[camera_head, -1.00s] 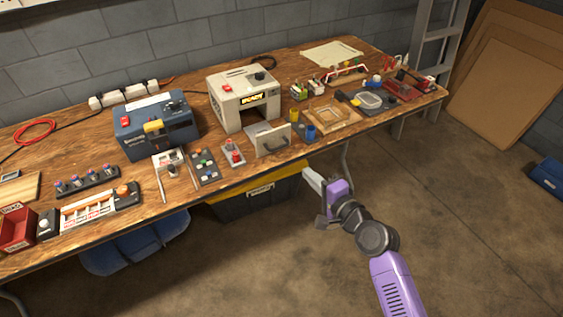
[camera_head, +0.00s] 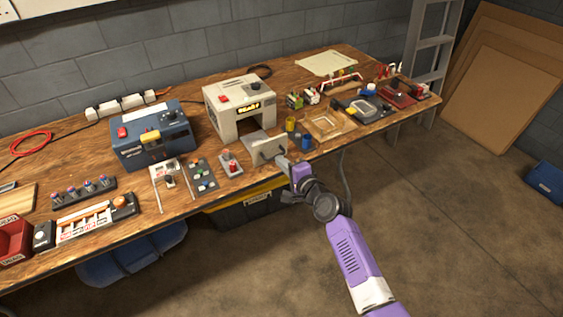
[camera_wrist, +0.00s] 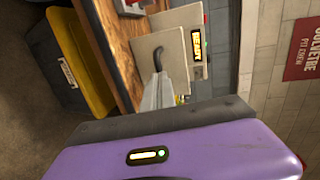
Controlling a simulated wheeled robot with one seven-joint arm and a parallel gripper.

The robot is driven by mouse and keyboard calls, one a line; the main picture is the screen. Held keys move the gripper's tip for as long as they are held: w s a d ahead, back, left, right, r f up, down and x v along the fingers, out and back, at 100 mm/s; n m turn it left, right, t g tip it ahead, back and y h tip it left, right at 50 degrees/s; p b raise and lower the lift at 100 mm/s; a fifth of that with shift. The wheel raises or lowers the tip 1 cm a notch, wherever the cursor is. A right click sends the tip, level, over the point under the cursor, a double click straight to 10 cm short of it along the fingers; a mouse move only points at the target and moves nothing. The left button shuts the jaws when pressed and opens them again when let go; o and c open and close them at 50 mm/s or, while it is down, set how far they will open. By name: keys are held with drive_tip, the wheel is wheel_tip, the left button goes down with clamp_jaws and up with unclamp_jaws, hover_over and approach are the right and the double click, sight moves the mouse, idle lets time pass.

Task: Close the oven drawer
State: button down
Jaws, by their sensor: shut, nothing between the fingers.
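The oven (camera_head: 237,97) is a beige box on the workbench with a lit yellow display. Its drawer (camera_head: 262,151) is pulled out at the front, with an upright beige front panel and a dark handle. In the wrist view, seen sideways, the drawer front (camera_wrist: 174,49) and its dark handle (camera_wrist: 157,60) stand just beyond my fingertips. My gripper (camera_head: 282,161) is shut and empty at the right part of the drawer front. In the wrist view my gripper (camera_wrist: 157,78) overlaps the handle's lower end; I cannot tell whether they touch.
A blue machine (camera_head: 153,134) stands left of the oven. A small red-topped block (camera_head: 231,166) sits left of the drawer, and a blue cup (camera_head: 306,142) and a wooden tray (camera_head: 331,124) sit right. A black bin with a yellow lid (camera_head: 247,206) is under the bench (camera_head: 190,222).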

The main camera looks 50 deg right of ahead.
drive_tip(key=shift+w, duration=0.25)
drive_tip(key=shift+w, duration=0.1)
drive_tip(key=b, duration=0.4)
approach(261, 137)
drive_tip(key=w, duration=0.1)
drive_tip(key=w+r, duration=0.1)
drive_tip(key=w, duration=0.1)
drive_tip(key=w+r, duration=0.1)
drive_tip(key=w, duration=0.1)
drive_tip(key=shift+w+a+r, duration=0.1)
drive_tip(key=shift+w+a, duration=0.15)
drive_tip(key=shift+w+d+b, duration=0.2)
drive_tip(key=shift+w+b, duration=0.25)
drive_tip(key=shift+w, duration=0.15)
drive_tip(key=shift+w+r, duration=0.15)
drive_tip(key=shift+r, duration=0.2)
